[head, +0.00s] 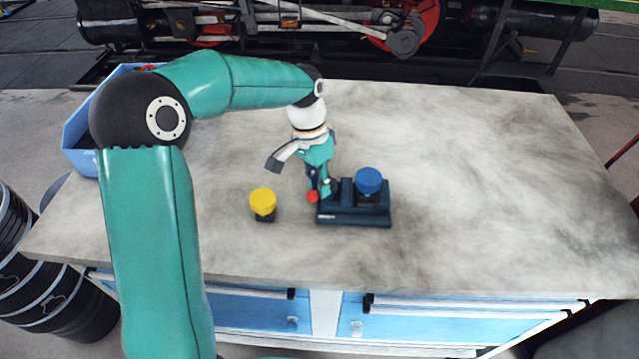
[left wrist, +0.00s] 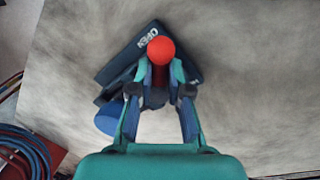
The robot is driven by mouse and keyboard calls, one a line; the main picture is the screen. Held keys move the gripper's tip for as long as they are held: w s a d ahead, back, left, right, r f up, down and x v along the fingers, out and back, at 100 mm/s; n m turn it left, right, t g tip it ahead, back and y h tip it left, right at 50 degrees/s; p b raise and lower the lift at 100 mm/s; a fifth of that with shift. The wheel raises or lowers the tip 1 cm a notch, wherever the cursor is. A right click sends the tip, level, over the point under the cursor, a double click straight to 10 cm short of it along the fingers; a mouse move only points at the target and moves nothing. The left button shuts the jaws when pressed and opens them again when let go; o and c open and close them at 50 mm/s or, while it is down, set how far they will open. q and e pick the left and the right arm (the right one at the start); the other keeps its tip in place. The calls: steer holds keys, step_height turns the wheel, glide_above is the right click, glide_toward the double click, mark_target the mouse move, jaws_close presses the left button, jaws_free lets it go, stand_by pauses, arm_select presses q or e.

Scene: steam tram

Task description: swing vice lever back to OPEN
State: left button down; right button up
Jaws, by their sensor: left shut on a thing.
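The dark blue vice (head: 355,216) stands on the bench top, with a round blue cap (head: 368,180) held on its right part. The vice body also shows in the left wrist view (left wrist: 128,60), with the word OPEN on it. The red lever knob (head: 312,196) is at the vice's left end, and it shows in the left wrist view (left wrist: 161,51) between my fingertips. My left gripper (head: 319,188) reaches down from above and is shut on the lever, just below the knob. The lever's shaft is mostly hidden by the fingers. My right gripper is in neither view.
A yellow-capped piece (head: 263,203) stands on the bench left of the vice. A blue crate (head: 78,140) sits at the bench's back left, partly behind my arm. The bench top (head: 470,180) right of the vice is clear.

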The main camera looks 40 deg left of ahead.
arm_select(q)
steer(key=shift+w+r, duration=0.15)
steer(key=shift+r, duration=0.05)
stand_by(0.4)
steer(key=c, duration=1.1)
jaws_free()
steer(key=shift+d, duration=0.1)
steer(key=shift+f, duration=0.15)
steer(key=r, duration=0.4)
steer(key=a+r, duration=0.1)
steer(key=r, duration=0.3)
steer(key=a+r, duration=0.1)
steer(key=r, duration=0.2)
steer(key=shift+w+a+r, duration=0.15)
steer(key=shift+r, duration=0.25)
